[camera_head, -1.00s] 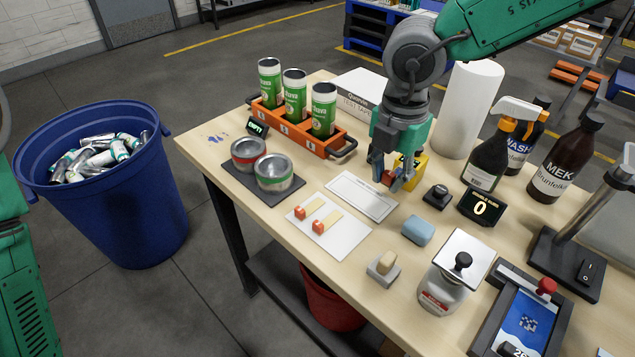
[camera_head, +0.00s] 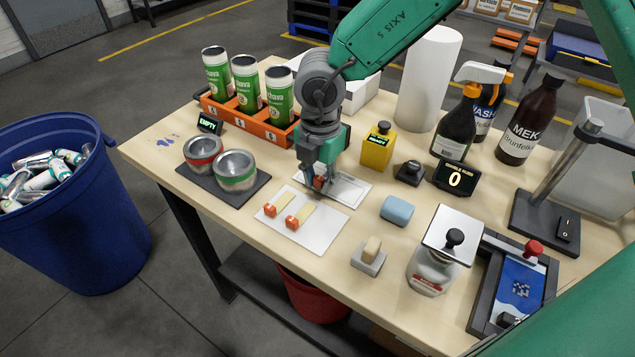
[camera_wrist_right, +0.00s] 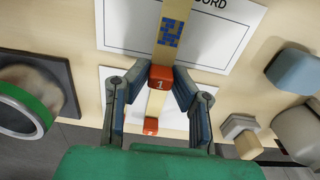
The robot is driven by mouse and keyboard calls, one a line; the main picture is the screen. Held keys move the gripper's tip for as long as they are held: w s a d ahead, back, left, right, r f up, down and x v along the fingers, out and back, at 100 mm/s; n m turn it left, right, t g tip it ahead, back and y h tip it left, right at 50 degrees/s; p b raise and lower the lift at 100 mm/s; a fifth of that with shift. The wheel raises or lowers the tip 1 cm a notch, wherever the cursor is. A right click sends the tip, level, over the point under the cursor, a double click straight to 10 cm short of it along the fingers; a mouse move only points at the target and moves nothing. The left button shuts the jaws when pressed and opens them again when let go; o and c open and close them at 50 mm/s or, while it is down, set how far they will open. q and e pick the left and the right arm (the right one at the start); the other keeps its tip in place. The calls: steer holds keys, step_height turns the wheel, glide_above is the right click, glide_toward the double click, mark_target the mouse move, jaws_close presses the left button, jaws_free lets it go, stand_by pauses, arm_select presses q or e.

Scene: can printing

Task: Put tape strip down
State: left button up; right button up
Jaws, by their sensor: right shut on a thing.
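My right gripper (camera_head: 318,184) is shut on the red-orange tab of a tape strip (camera_wrist_right: 172,35), which is marked 1 in the right wrist view. The strip carries a blue printed patch and extends over the white record card (camera_head: 345,188); I cannot tell whether it touches the card. Two more tape strips with orange tabs, one at the left (camera_head: 278,205) and one at the right (camera_head: 300,215), lie on a white sheet (camera_head: 318,235) in front of the gripper. The left gripper is not in view.
Two open cans (camera_head: 235,170) stand on a dark mat to the left. An orange rack (camera_head: 252,122) with green cans stands behind.

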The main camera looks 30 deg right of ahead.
steer(key=shift+d+f, duration=0.3)
steer(key=shift+f, duration=0.35)
steer(key=shift+d+f, duration=0.1)
steer(key=shift+d, duration=0.5)
steer(key=o, duration=0.8)
steer(key=shift+d, duration=0.2)
steer(key=shift+c, duration=0.2)
steer(key=shift+a+r, duration=0.2)
steer(key=shift+a, duration=0.5)
step_height(320, 180, up, 12)
steer(key=p, duration=0.1)
